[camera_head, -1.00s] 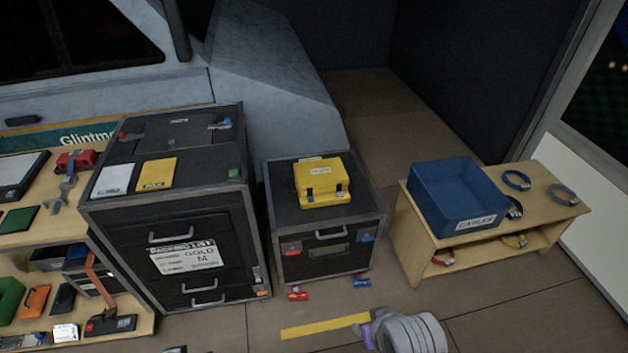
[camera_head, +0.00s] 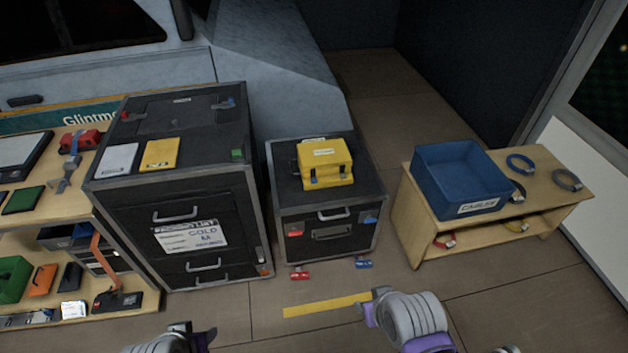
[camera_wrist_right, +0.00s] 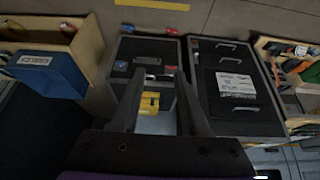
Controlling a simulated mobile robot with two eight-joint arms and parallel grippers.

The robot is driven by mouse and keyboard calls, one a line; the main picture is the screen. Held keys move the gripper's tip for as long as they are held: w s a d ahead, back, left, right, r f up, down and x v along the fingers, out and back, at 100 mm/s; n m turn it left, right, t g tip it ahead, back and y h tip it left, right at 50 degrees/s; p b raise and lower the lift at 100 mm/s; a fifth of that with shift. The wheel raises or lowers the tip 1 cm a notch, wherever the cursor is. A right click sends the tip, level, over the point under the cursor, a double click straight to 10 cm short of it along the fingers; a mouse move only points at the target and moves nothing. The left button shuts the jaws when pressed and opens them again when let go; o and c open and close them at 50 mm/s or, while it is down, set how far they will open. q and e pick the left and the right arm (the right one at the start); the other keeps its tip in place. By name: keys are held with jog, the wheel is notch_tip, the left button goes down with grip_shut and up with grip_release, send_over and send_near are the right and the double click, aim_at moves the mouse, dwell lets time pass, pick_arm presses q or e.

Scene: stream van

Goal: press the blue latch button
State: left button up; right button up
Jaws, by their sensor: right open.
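A small black case (camera_head: 325,258) stands in the middle of the head view. Its front has a blue latch button (camera_head: 369,218) on the right and a red one (camera_head: 295,231) on the left. In the right wrist view the case appears turned around, with the blue button (camera_wrist_right: 120,66) at left. My right gripper (camera_wrist_right: 159,78) is open and empty, its fingers framing the case from a distance. My left gripper (camera_head: 180,330) is at the bottom edge of the head view, left of the case; its jaws are not clear.
A yellow box (camera_head: 325,160) sits on the case. A taller black case (camera_head: 180,235) stands to its left. A bench with a blue cable bin (camera_head: 455,180) is to the right. Red (camera_head: 300,275) and blue (camera_head: 363,264) tags and yellow tape (camera_head: 325,306) lie before the case.

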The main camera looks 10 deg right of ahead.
grip_shut()
dwell(1.5)
